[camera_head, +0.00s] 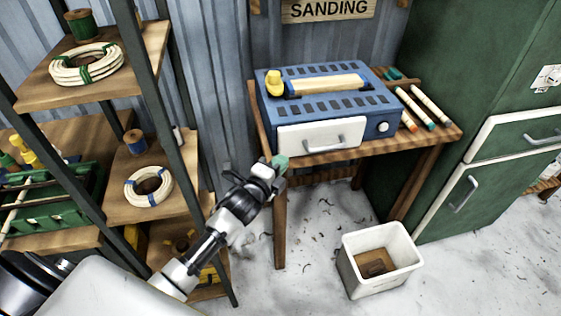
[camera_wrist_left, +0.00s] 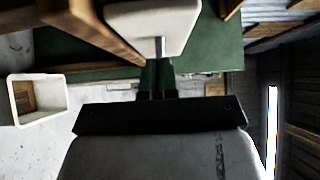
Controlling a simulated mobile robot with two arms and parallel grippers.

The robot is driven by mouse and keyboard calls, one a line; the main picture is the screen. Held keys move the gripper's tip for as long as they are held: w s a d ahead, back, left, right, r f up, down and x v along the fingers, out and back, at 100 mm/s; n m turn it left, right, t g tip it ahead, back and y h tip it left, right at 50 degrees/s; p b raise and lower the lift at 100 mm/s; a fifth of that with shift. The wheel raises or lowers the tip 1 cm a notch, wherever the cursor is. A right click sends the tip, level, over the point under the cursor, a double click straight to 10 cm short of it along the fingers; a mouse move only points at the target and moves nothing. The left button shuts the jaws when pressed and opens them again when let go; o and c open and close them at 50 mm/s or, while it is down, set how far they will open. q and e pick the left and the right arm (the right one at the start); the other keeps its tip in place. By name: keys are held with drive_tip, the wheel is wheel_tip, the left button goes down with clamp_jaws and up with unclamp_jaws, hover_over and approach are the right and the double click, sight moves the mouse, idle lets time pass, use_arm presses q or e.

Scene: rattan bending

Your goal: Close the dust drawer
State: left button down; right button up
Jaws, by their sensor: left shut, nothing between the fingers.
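The dust drawer (camera_head: 300,138) has a white front with a grey bar handle (camera_head: 324,142). It sits low in the front of the blue sanding machine (camera_head: 384,98) and looks slightly proud of the body; how far it stands out is hard to tell. My left gripper (camera_head: 280,163) has green fingertips, is shut and empty, and is just below and left of the drawer's lower left corner. In the left wrist view, the shut fingers (camera_wrist_left: 157,78) point toward a white part, probably the drawer (camera_wrist_left: 140,20). Contact cannot be told. My right gripper is not in view.
The machine stands on a wooden table (camera_head: 436,133) with coloured sticks at its right. A white bin (camera_head: 395,245) is on the floor. A shelf rack (camera_head: 150,213) with rattan coils stands close on the left, and a green cabinet (camera_head: 470,70) on the right.

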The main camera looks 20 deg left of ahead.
use_arm(q)
drive_tip(key=s+a+b, duration=0.1)
drive_tip(key=s+a, duration=0.1)
drive_tip(key=s, duration=0.7)
drive_tip(key=shift+s+f, duration=0.15)
drive_tip(key=shift+f, duration=0.05)
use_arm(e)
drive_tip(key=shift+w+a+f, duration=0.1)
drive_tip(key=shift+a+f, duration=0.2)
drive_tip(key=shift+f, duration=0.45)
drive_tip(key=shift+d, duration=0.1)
